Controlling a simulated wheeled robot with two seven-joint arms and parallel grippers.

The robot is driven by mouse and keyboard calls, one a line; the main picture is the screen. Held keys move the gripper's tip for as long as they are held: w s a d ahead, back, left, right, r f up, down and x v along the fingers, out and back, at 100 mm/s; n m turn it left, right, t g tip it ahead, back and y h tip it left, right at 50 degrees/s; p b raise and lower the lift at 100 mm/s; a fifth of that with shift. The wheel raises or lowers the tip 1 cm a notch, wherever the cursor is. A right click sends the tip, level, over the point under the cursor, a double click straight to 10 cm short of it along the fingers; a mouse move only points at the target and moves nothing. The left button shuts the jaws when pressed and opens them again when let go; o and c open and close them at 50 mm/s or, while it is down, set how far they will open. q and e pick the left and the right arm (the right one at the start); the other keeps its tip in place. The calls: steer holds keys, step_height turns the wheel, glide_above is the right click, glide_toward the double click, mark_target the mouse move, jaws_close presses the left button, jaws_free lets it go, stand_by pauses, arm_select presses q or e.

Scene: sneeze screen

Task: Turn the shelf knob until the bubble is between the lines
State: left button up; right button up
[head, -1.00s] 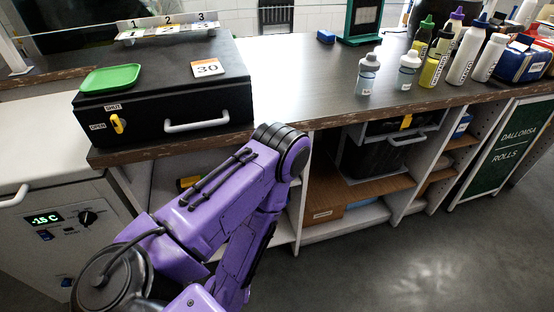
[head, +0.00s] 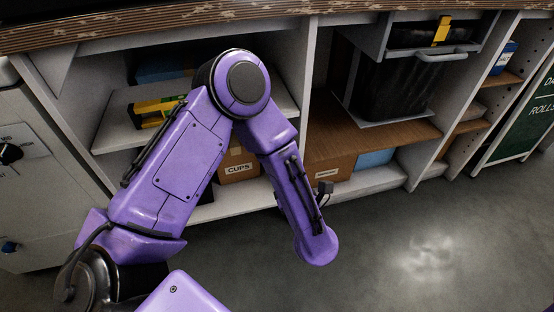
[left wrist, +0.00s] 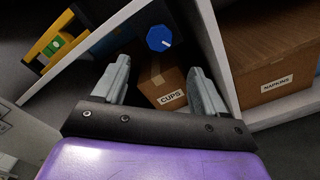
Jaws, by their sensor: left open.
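The blue shelf knob (left wrist: 159,38) with a white pointer line shows in the left wrist view, beside the shelf board's edge; my arm hides it in the head view. My left gripper (left wrist: 160,66) is open and empty. The knob lies ahead of the fingertips, roughly between them in the picture and apart from them. The yellow level (left wrist: 55,42) with a green vial lies on the tilted-looking shelf (left wrist: 88,55). It also shows in the head view (head: 156,111). The bubble is too small to place between the lines. My right gripper is out of view.
A cups box (left wrist: 168,86) and a napkins box (left wrist: 275,70) stand beyond the fingers, in lower compartments. A white upright (left wrist: 213,45) divides them. A black bin (head: 398,88) is at the right. The counter edge (head: 200,22) runs above; open floor (head: 400,240) lies in front.

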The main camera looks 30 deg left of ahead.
arm_select(q)
steer(key=b+x, duration=0.1)
steer(key=x, duration=0.9)
steer(key=shift+c, duration=0.3)
steer(key=c, duration=1)
